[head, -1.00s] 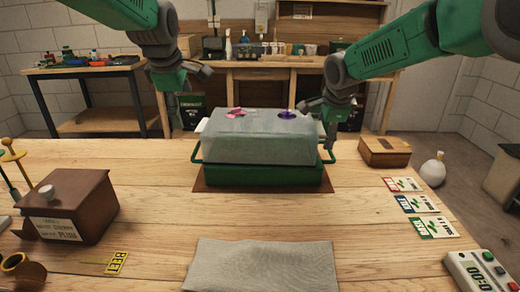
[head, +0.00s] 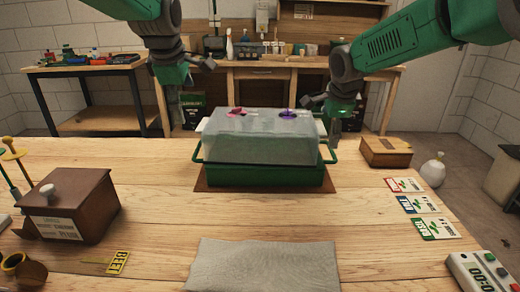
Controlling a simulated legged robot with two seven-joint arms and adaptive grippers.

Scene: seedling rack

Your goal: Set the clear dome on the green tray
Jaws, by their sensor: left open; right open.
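The clear dome (head: 262,138) sits over the green tray (head: 262,175) at the middle of the table, and its lower edge meets the tray's rim. A pink vent and a purple vent show on its top. The tray stands on a brown mat (head: 212,187). My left gripper (head: 190,100) is open and empty, up and to the left of the dome, apart from it. My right gripper (head: 330,118) is open, beside the dome's upper right end; whether it touches the dome there cannot be told.
A grey cloth (head: 264,265) lies in front of the tray. A brown lidded box (head: 70,205) stands left, a small wooden box (head: 386,152) right. Seed packets (head: 419,204) and a timer (head: 482,272) lie at the right. The table between tray and cloth is clear.

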